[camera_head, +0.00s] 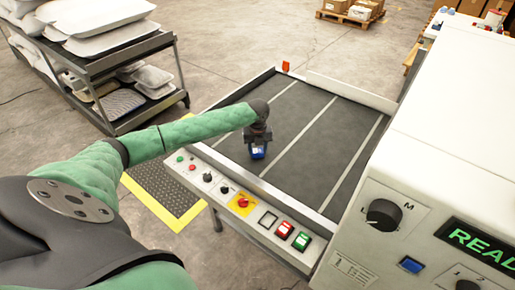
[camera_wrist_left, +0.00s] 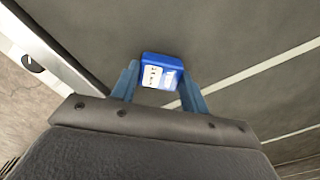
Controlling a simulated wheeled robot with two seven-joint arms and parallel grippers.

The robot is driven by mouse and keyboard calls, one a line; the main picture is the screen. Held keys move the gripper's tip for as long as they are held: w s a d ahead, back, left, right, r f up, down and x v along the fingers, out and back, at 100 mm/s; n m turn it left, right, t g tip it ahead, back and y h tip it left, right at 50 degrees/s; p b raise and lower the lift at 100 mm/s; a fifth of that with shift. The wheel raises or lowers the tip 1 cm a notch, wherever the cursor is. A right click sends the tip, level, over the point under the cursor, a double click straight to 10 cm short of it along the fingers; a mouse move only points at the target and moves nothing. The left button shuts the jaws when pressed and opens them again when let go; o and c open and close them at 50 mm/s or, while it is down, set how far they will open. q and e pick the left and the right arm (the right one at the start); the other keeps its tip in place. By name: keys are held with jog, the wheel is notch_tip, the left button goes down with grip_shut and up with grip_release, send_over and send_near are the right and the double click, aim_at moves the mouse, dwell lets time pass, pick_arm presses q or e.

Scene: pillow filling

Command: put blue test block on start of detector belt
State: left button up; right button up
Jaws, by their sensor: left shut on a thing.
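The blue test block (camera_head: 257,152) shows at the tip of my left gripper (camera_head: 257,146) in the head view, over the dark detector belt (camera_head: 335,132) near its left front side. In the left wrist view the block (camera_wrist_left: 161,72), blue with a white label, sits between the two blue fingers of my left gripper (camera_wrist_left: 160,84), which is shut on it. The grey belt surface (camera_wrist_left: 235,35) with a white line lies beneath. I cannot tell whether the block touches the belt. My right gripper is not in view.
A control panel (camera_head: 258,211) with knobs and buttons runs along the belt's front edge. A white detector housing (camera_head: 455,100) stands at the right. A rack with white pillows (camera_head: 95,15) is at the upper left. A yellow-edged mat (camera_head: 165,190) lies on the floor.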

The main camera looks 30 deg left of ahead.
aim_at(257, 150)
pick_arm(q)
jog(key=o, duration=1)
jog(key=shift+f, duration=0.1)
jog(key=shift+r, duration=0.4)
notch_tip(257, 150, up, 12)
jog(key=b, duration=0.2)
jog(key=shift+f+b, duration=0.25)
jog(key=shift+b, duration=0.15)
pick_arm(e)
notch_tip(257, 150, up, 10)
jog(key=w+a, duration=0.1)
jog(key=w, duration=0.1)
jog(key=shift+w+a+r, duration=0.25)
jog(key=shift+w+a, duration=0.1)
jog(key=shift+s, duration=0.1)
